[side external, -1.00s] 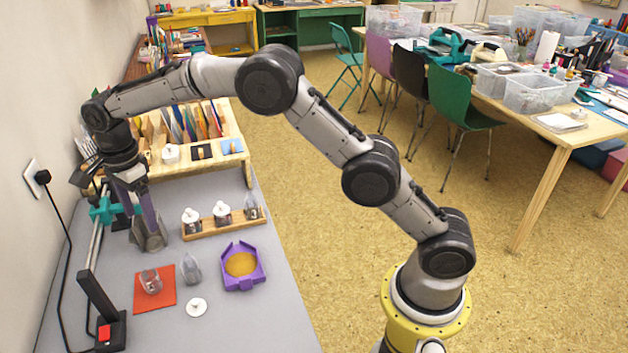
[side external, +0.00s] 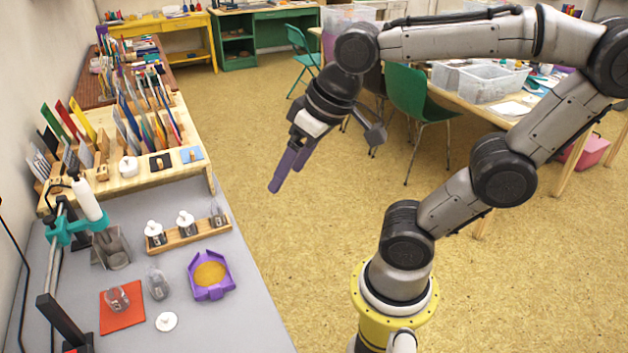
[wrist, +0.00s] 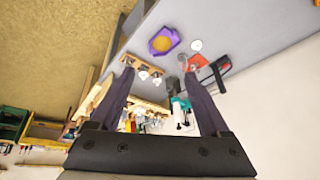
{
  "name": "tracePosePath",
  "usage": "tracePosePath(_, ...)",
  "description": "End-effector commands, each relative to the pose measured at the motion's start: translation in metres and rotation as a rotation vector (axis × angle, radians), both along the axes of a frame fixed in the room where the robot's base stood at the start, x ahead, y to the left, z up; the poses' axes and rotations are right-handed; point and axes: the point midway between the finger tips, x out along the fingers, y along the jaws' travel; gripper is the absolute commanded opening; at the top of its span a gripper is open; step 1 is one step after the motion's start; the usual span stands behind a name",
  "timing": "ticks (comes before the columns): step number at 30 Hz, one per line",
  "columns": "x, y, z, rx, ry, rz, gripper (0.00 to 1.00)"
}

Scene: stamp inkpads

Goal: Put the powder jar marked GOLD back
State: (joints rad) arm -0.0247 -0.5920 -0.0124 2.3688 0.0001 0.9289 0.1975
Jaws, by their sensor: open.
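A wooden rack (side external: 190,238) on the grey bench holds two white-capped jars (side external: 155,234) (side external: 186,223) and a clear piece (side external: 217,213) at its right end. A clear jar (side external: 117,299) stands tilted on an orange square (side external: 123,317). Another clear vessel (side external: 158,285) stands beside it, and a round white lid (side external: 166,321) lies in front. A purple tray (side external: 198,290) holds gold-coloured material (side external: 209,272). I cannot read GOLD on any jar. My gripper (side external: 284,172) is open and empty, high above the floor right of the bench. The wrist view shows its spread fingers (wrist: 158,73).
A grey holder (side external: 112,249) and a stand with a teal clamp (side external: 66,230) occupy the bench's left side. A wooden shelf with upright coloured boards (side external: 130,185) stands behind. The grey bench top (side external: 225,318) is clear at the front right. Chairs and a cluttered table are further back.

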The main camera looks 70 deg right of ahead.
Motion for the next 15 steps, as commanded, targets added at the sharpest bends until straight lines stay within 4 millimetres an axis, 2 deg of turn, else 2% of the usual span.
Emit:
tracePosePath(1, -0.013, -0.002, -0.006, -0.023, -0.016, 0.039, 0.8)
tracePosePath(3, -0.025, -0.004, -0.014, -0.052, -0.029, 0.09, 0.8)
tracePosePath(6, -0.034, -0.005, -0.021, -0.079, -0.041, 0.134, 0.8)
tracePosePath(15, -0.038, -0.005, -0.024, -0.09, -0.044, 0.153, 0.8)
